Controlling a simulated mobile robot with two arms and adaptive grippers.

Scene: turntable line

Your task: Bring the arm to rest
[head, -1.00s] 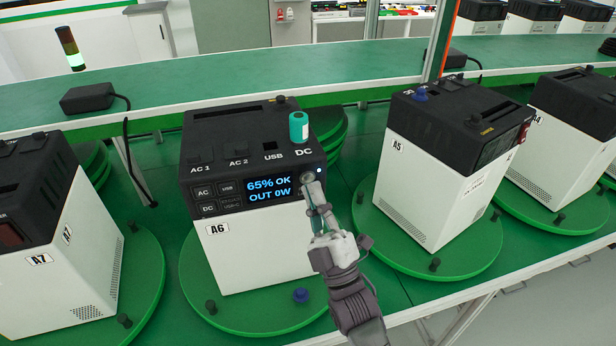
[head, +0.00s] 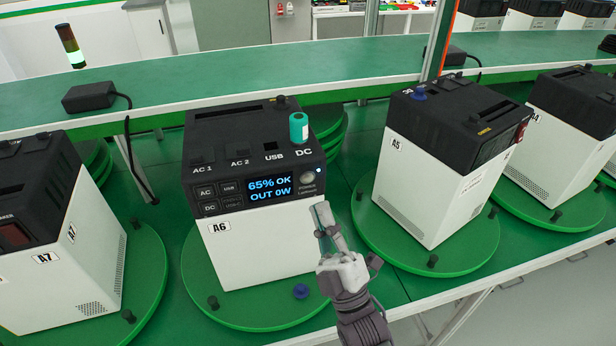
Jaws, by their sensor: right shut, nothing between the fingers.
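My right gripper (head: 321,216) is shut and empty in the head view. Its fingertips are just below and right of the front panel of unit A6 (head: 262,245), apart from the panel's round button (head: 307,179). The gripper covers part of A6's lower right side and the turntable edge. A6 has a white body and a black top, and its screen (head: 270,188) reads "65% OK OUT 0W". A teal cylinder (head: 299,127) stands on its top at the DC mark. My left gripper is not in the view.
A6 stands on a green turntable (head: 200,275) with a blue knob (head: 301,291) at its front. Unit A5 (head: 425,190) is to the right, and A7 (head: 60,265) to the left. A black box with a cable (head: 89,97) lies on the green belt (head: 230,72) behind.

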